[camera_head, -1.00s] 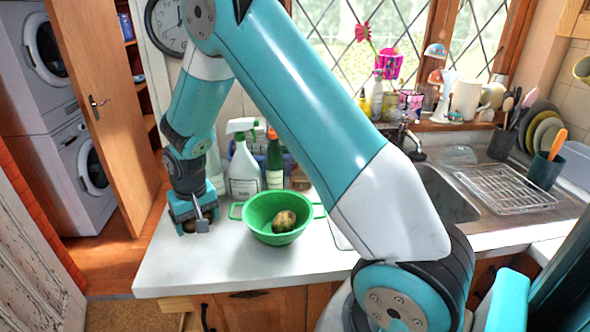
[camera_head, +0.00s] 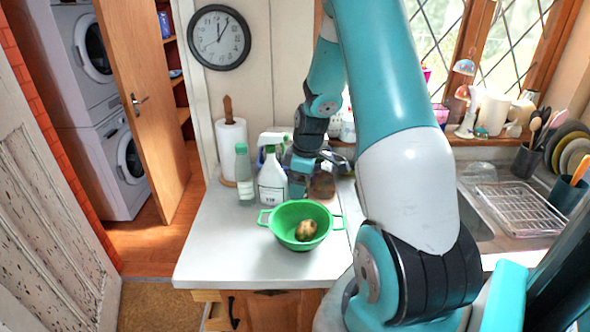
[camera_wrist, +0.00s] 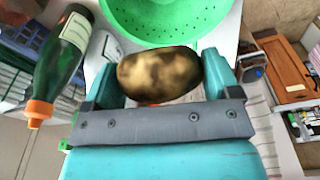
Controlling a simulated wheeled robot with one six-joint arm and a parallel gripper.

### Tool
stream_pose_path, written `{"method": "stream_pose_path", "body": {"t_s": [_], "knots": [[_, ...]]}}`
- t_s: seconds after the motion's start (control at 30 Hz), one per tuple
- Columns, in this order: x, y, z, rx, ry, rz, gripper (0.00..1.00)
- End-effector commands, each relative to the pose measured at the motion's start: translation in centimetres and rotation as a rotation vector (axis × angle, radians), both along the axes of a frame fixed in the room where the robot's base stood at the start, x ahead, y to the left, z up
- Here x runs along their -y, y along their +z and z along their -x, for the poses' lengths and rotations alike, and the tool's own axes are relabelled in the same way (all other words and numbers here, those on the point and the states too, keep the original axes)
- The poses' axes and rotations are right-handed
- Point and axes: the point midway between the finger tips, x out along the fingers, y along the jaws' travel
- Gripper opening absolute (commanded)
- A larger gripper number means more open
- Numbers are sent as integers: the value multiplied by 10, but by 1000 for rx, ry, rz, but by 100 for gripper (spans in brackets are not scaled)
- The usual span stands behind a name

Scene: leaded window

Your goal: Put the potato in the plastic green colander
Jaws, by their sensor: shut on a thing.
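The green plastic colander (camera_head: 283,228) stands on the white worktop, with one brown potato (camera_head: 306,230) inside it in the head view. My gripper (camera_head: 299,186) is just behind the colander there, and its fingertips are hard to make out. In the wrist view my gripper (camera_wrist: 160,88) is shut on another potato (camera_wrist: 158,74), yellow-brown with dark patches, held crosswise between the two teal fingers. The colander's perforated green wall (camera_wrist: 165,18) shows just beyond the held potato, partly cut off by the frame. The potato inside it is not visible in the wrist view.
A white spray bottle (camera_head: 271,180) and a pale green bottle (camera_head: 244,172) stand left of my gripper. A paper towel roll (camera_head: 232,150) is behind them. The wrist view shows a green bottle with an orange cap (camera_wrist: 62,58). The worktop left of the colander is clear.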

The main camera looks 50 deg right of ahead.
Motion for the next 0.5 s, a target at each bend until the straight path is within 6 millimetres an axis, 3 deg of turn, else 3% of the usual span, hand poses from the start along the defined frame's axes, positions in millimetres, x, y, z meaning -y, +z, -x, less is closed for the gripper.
{"method": "stream_pose_path", "body": {"t_s": [0.17,0.5], "knots": [[13,8,16,2,69,1,57],[13,-26,17,-1,76,1,57]]}}
